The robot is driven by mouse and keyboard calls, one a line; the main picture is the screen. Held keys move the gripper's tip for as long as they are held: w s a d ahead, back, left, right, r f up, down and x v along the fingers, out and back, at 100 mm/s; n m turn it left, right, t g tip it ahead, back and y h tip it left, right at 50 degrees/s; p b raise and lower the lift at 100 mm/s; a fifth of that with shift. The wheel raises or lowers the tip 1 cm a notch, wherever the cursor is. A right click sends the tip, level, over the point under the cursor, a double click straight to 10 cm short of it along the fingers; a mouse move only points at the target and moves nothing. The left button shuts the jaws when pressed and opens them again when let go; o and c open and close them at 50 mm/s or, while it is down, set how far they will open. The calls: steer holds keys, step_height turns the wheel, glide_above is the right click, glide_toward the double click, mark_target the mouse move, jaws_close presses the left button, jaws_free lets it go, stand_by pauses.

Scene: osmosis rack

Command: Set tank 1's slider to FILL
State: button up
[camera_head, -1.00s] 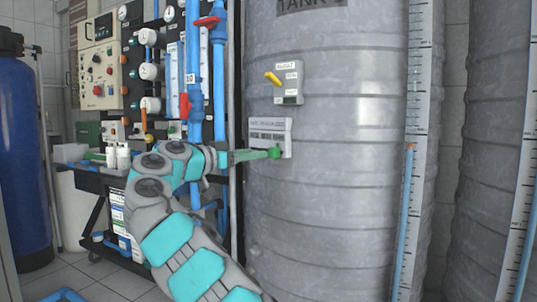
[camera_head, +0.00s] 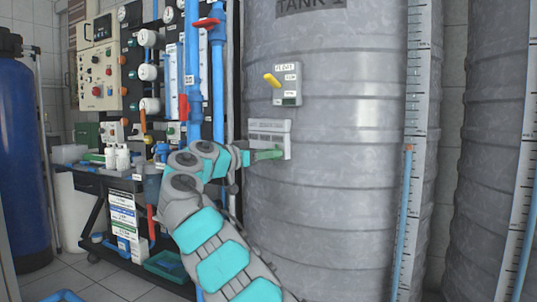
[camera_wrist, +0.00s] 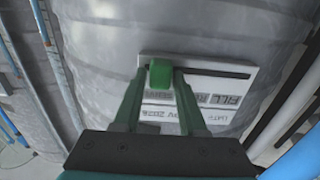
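Tank 1 (camera_head: 330,200) is a large grey ribbed tank. A white slider panel (camera_head: 269,126) is on its side, and it shows upside down in the wrist view (camera_wrist: 215,88). The panel has a dark horizontal slot. A green slider knob (camera_wrist: 160,73) is at the slot's left end in the wrist view. The FILL label (camera_wrist: 230,100) is toward the right end there. My gripper (camera_head: 277,154) is at the panel's lower edge in the head view. In the wrist view its green fingers (camera_wrist: 160,82) straddle the knob, open, with narrow gaps. In the head view the fingers hide the knob.
A small panel with a yellow lever (camera_head: 272,80) is above the slider panel. Blue vertical pipes (camera_head: 218,90) and a gauge board stand left of the tank. A measuring scale (camera_head: 416,110) runs down the tank's right side.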

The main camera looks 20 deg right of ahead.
jaws_close()
stand_by(1.0)
